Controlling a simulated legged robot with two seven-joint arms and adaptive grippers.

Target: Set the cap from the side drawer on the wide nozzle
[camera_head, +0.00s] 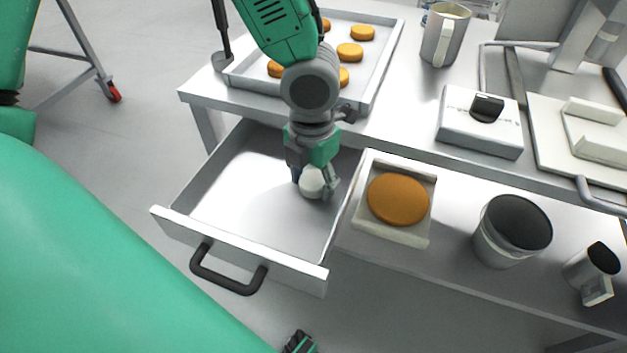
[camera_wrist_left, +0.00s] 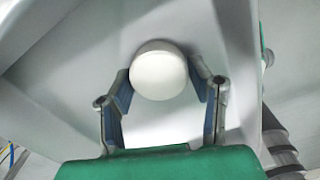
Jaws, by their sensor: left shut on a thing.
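A small white round cap (camera_head: 312,184) is inside the open side drawer (camera_head: 180,225), near its right wall. My left gripper (camera_head: 316,188) reaches down into the drawer and is shut on the cap. In the left wrist view the cap (camera_wrist_left: 158,72) sits between the two blue-padded fingers, near their tips. I cannot tell whether the cap still touches the drawer floor. I cannot make out the wide nozzle for certain.
A tray (camera_head: 380,75) of several orange rounds lies behind my left arm. A holder (camera_head: 420,238) with one large orange round stands right of the drawer. A grey bin (camera_head: 497,245), a mug (camera_head: 597,262) and a metal jug (camera_head: 445,35) stand farther right.

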